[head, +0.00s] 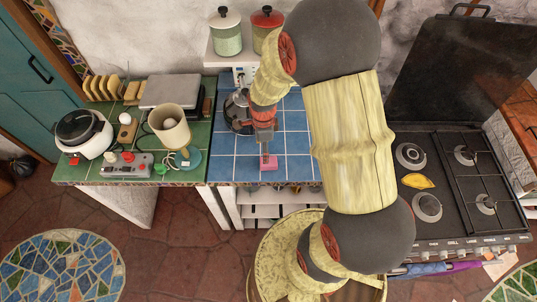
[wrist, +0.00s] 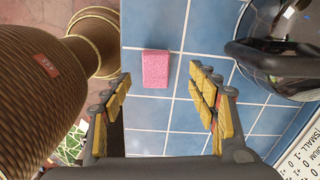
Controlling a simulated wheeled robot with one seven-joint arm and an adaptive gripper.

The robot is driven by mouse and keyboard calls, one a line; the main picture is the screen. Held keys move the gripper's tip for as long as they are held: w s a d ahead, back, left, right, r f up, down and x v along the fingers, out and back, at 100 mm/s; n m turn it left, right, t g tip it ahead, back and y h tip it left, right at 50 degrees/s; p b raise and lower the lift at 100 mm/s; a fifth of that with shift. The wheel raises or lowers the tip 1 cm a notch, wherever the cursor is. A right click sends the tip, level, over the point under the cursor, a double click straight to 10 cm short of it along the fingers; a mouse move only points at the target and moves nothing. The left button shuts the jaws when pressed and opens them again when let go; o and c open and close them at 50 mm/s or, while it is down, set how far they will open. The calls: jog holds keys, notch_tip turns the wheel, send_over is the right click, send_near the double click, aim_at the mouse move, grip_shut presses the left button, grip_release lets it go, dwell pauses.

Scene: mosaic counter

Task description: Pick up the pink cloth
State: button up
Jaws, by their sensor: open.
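The pink cloth (head: 269,163) is a small flat rectangle on the blue tiled counter, near its front edge. In the wrist view the pink cloth (wrist: 156,69) lies flat on the blue tiles, beyond and between my fingertips. My gripper (head: 266,146) is above the counter at the cloth, pointing down. In the wrist view my gripper (wrist: 161,85) has its fingers wide apart with nothing between them. I cannot tell the exact height of the fingertips above the cloth.
A dark glass appliance (head: 237,112) stands close left of my gripper; it also shows in the wrist view (wrist: 268,55). The green counter (head: 88,174) at left holds a rice cooker (head: 84,132) and a beige lamp (head: 169,127). A stove (head: 455,215) stands right. Blue tiles around the cloth are clear.

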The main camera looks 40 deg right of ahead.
jog(key=shift+s+d+f+m, duration=0.1)
jog(key=shift+s+f+m, duration=0.1)
jog(key=shift+f, duration=0.15)
jog(key=shift+s+f+m, duration=0.1)
jog(key=shift+f+m, duration=0.1)
jog(key=shift+f, duration=0.1)
notch_tip(320, 180, down, 2)
jog(key=shift+s+d+f, duration=0.15)
jog(key=shift+f, duration=0.75)
jog(key=shift+s+d+f, duration=0.1)
jog(key=shift+d+f, duration=0.05)
jog(key=shift+f, duration=0.7)
jog(key=shift+s+d+f, duration=0.15)
jog(key=shift+f, duration=0.75)
jog(key=shift+c, duration=0.8)
jog(key=c, duration=1)
